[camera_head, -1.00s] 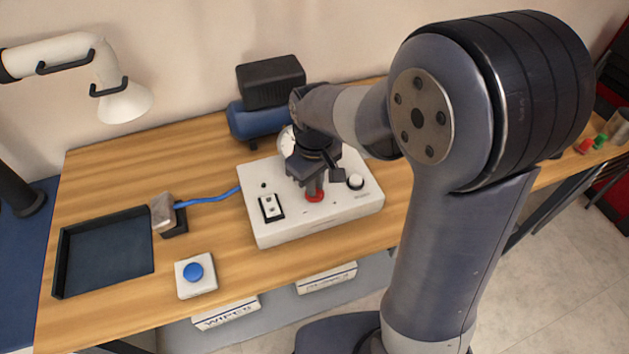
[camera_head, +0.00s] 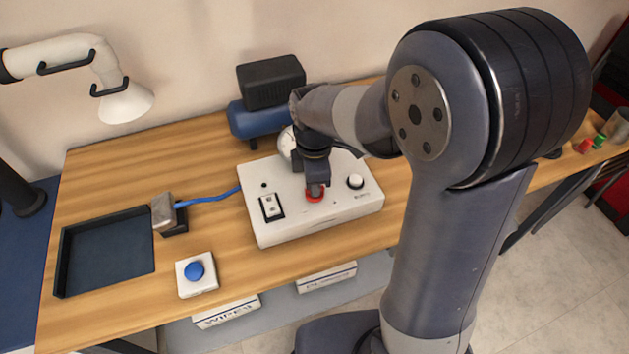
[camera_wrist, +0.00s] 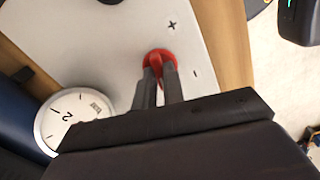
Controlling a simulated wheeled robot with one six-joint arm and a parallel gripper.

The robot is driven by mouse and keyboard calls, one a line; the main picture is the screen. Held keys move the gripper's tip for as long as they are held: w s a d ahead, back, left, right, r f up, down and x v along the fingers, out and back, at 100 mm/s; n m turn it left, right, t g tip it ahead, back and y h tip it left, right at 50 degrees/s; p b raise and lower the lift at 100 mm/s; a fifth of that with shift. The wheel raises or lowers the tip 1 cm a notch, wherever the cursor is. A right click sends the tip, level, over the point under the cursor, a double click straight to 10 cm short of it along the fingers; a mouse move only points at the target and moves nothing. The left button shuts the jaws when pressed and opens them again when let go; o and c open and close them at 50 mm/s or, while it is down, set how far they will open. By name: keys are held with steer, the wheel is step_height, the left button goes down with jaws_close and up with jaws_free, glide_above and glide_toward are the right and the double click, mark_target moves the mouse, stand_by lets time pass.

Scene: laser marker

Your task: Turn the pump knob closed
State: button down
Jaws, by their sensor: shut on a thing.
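The pump knob is red and sits on top of the white control box (camera_head: 282,225). In the head view the red knob (camera_head: 309,198) shows below my gripper (camera_head: 315,191), which points down at it and hides part of it. In the wrist view the knob (camera_wrist: 160,55) lies between the tips of my gripper (camera_wrist: 160,80), whose two dark fingers are shut on it. Plus and minus marks are printed on the box on either side of the knob. A round gauge (camera_wrist: 72,118) shows at the lower left of the wrist view.
The box also bears a rocker switch (camera_head: 271,207) and a white knob (camera_head: 355,181). A blue cylinder with a black block (camera_head: 271,82) stands behind it. A dark tray (camera_head: 105,252) and a blue button (camera_head: 194,271) are to the left.

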steer(key=n, duration=0.5)
steer(key=shift+n, duration=0.3)
steer(key=n, duration=0.5)
steer(key=shift+n, duration=0.3)
steer(key=c, duration=1.5)
jaws_free()
step_height(320, 180, up, 11)
steer(key=shift+f, duration=0.2)
